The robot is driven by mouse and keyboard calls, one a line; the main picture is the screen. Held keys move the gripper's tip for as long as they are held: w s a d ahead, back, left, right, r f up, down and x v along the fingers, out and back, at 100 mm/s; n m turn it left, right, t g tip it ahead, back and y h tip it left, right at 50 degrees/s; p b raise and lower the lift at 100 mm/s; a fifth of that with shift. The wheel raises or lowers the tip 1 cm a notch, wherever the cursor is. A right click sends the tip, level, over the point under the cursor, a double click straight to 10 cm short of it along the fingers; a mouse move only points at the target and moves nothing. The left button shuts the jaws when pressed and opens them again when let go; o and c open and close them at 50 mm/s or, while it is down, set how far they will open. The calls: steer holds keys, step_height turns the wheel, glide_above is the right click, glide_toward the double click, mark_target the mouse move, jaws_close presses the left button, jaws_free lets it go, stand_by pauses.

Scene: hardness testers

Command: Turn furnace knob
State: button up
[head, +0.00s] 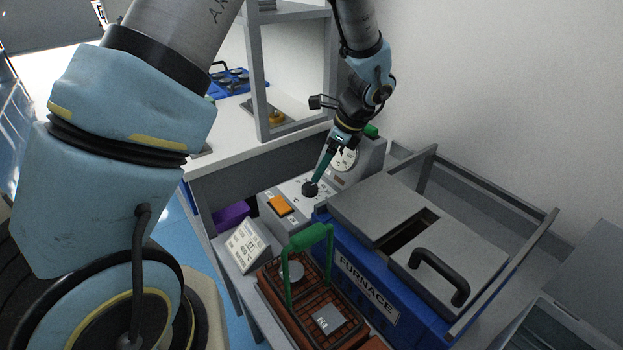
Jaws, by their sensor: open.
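The furnace (365,268) is a blue box lettered FURNACE, with grey lid panels and a black handle on top. Its grey control panel (290,205) stands at its far left end. A black knob (310,189) sits on the panel's sloping face, with a round dial gauge (344,159) behind it. My gripper (316,179) points down at the knob, its teal fingers right at or just above it. The fingers are open, but they overlap in this view, so I cannot tell whether they straddle or touch the knob.
An orange switch (281,206) is left of the knob. A brick-lined tray (268,294) with a tall green handle (311,237) stands in front of the furnace. A white sign (247,246) is beside it. A grey shelf frame (263,75) rises behind, left of my forearm.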

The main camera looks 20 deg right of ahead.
mark_target(312, 186)
steer(key=x, duration=0.7)
steer(key=shift+f+p, duration=0.15)
steer(key=shift+p, duration=0.2)
steer(key=shift+s, duration=0.1)
steer(key=shift+c, duration=0.4)
jaws_close()
